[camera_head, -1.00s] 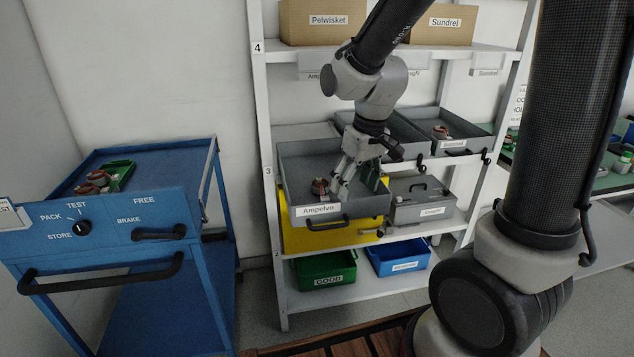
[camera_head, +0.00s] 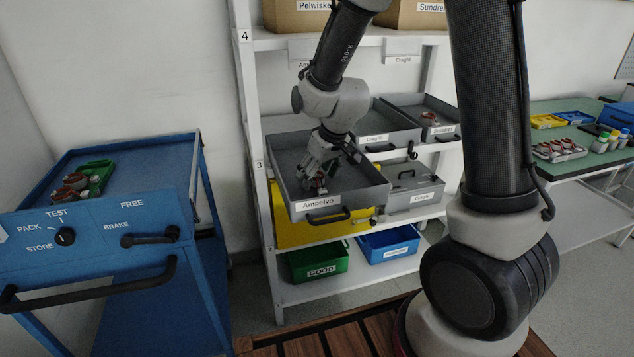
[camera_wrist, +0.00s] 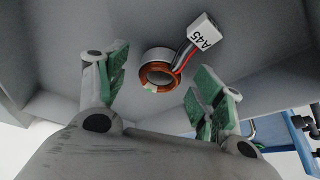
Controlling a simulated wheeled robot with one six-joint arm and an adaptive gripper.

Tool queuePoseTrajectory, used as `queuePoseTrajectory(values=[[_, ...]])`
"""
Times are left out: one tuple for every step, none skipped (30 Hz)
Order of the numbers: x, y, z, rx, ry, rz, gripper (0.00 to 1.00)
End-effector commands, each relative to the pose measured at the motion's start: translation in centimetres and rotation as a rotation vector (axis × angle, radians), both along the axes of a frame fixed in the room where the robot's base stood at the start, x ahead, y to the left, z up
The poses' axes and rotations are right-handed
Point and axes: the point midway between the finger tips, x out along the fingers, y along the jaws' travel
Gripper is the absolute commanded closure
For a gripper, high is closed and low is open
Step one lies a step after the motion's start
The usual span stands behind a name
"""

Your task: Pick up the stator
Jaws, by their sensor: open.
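The stator (camera_wrist: 158,74), a ring with a copper-coloured winding, lies in the grey drawer marked Ampelvo (camera_head: 372,196). In the wrist view it has coloured leads and a white tag (camera_wrist: 203,36) reading A45. In the head view the stator (camera_head: 318,184) shows as a small reddish-brown shape, partly hidden by my gripper (camera_head: 314,172). My gripper is open, reaching down into the drawer at the stator. In the wrist view its green-padded fingers (camera_wrist: 163,78) stand on either side of the stator, with gaps between. I cannot tell their exact height over it.
The drawer's walls surround my gripper. A drawer with another part (camera_head: 428,118) is at right on the shelf. Green GOOD (camera_head: 322,268) and blue (camera_head: 390,252) bins sit below. The blue cart (camera_head: 95,225) at left carries a green tray (camera_head: 98,178) with stators. A green-topped table (camera_head: 570,137) stands at right.

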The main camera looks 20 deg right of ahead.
Motion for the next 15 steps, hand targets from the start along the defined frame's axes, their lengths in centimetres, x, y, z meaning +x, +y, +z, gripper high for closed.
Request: queuePoseTrajectory(values=[[0.14, 0.05, -0.38, 0.000, 0.000, 0.000, 0.32], [0.20, 0.07, -0.50, 0.000, -0.001, 0.000, 0.32], [0.25, 0.08, -0.58, 0.000, -0.001, 0.000, 0.32], [0.26, 0.09, -0.61, 0.000, -0.001, 0.000, 0.32], [0.26, 0.09, -0.60, 0.000, -0.001, 0.000, 0.32], [0.25, 0.08, -0.59, 0.000, -0.002, 0.000, 0.32], [0.25, 0.08, -0.58, 0.000, -0.001, 0.000, 0.32], [0.24, 0.08, -0.58, 0.000, -0.001, 0.000, 0.32], [0.24, 0.08, -0.58, 0.000, -0.001, 0.000, 0.36], [0.23, 0.07, -0.58, 0.000, -0.001, 0.000, 0.42], [0.23, 0.07, -0.57, 0.000, -0.001, 0.000, 0.47], [0.23, 0.07, -0.57, 0.000, -0.001, 0.000, 0.54], [0.23, 0.07, -0.57, 0.000, -0.001, 0.000, 0.60], [0.22, 0.07, -0.58, 0.000, -0.001, 0.000, 0.65], [0.22, 0.07, -0.58, 0.000, -0.001, 0.000, 0.73]])
